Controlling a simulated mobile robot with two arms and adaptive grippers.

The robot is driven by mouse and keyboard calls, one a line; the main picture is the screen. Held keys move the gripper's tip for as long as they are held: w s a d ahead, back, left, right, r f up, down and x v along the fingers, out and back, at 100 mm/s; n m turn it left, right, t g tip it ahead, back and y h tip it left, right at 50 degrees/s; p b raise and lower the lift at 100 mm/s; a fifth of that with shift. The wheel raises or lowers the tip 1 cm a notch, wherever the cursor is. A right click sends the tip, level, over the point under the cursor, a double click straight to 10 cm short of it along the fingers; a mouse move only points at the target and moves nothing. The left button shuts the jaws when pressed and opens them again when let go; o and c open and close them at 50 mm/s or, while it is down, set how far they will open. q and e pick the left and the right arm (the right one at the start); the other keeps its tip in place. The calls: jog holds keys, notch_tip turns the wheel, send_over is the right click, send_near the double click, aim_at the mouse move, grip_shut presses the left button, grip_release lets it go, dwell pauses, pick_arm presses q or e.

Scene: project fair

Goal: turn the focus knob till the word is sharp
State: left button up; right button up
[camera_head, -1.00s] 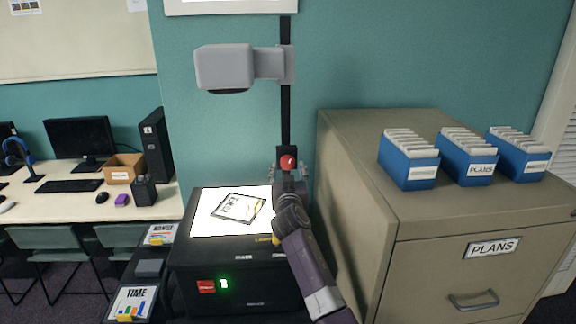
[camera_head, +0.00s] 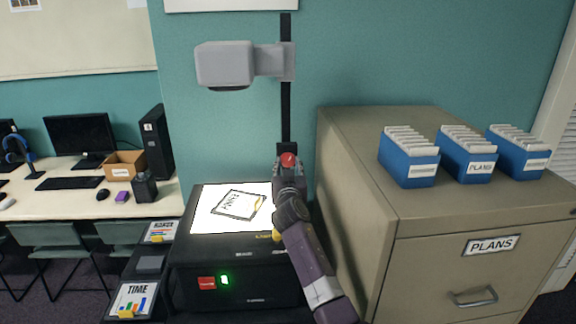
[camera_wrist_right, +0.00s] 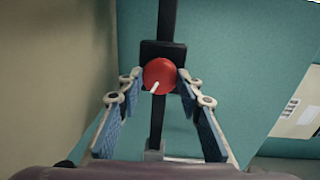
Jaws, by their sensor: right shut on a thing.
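The red focus knob (camera_head: 288,159) sits on the black upright post (camera_head: 285,100) of an overhead projector. In the right wrist view the knob (camera_wrist_right: 159,70) has a white pointer mark slanting down and left. My right gripper (camera_head: 288,165) is shut on the knob; its fingers (camera_wrist_right: 159,80) stand on either side of it. The grey projector head (camera_head: 224,64) is on the post above. A sheet with dark lettering (camera_head: 238,204) lies on the bright stage (camera_head: 205,222); the lettering is too small to read surely. The projected word is not in view. My left gripper is not in view.
A beige filing cabinet (camera_head: 420,215) labelled PLANS stands close on the right, with blue card boxes (camera_head: 410,170) on top. Cards (camera_head: 132,300) lie on a black shelf at the left. A desk with a computer stands further left. The wall behind is teal.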

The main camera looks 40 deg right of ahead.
jog(key=m+b, duration=0.3)
jog(key=shift+f, duration=0.25)
jog(key=shift+r+m+b, duration=0.25)
jog(key=shift+m+b, duration=0.5)
jog(key=shift+m, duration=0.45)
jog(key=o, duration=1.2)
jog(key=shift+c, duration=0.2)
jog(key=shift+s+a, duration=0.1)
jog(key=v, duration=1.1)
jog(key=shift+s+a+r, duration=0.25)
jog(key=shift+s, duration=0.1)
